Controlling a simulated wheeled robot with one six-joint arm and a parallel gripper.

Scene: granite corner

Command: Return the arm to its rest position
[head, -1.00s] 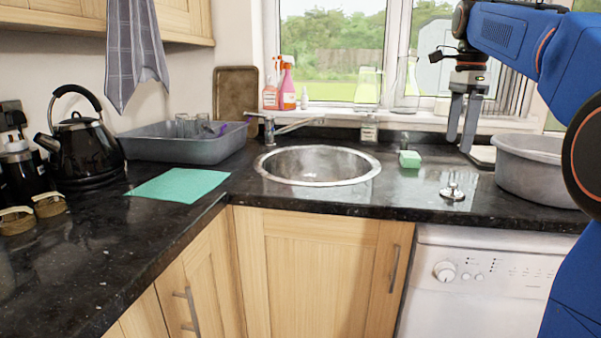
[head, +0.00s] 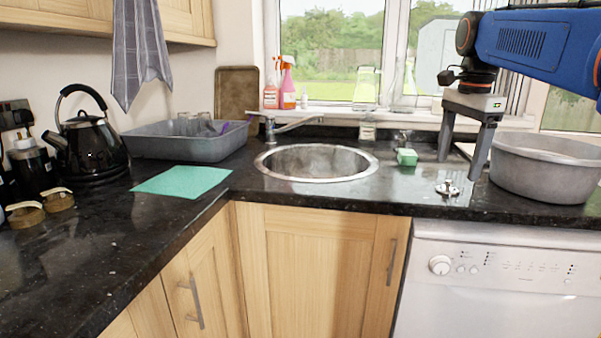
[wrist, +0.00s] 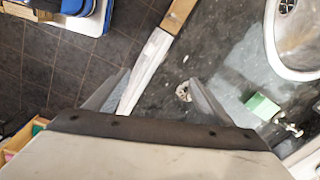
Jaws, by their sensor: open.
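My gripper (head: 461,158) is open and empty, its two grey fingers pointing down above the dark counter at the right, in front of the window. In the head view it appears just left of the grey round basin and above the small metal sink plug (head: 447,188). In the wrist view my gripper (wrist: 158,88) has its fingers spread wide, with the sink plug (wrist: 184,93) lying below, nearer the right finger. My blue arm reaches in from the upper right.
The round sink (head: 317,163) is in the middle, with a green sponge (head: 406,157) to its right. A grey basin (head: 548,173) stands close to the right of my gripper. A grey tray (head: 185,146), kettle (head: 90,150) and green cloth (head: 182,181) are at left.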

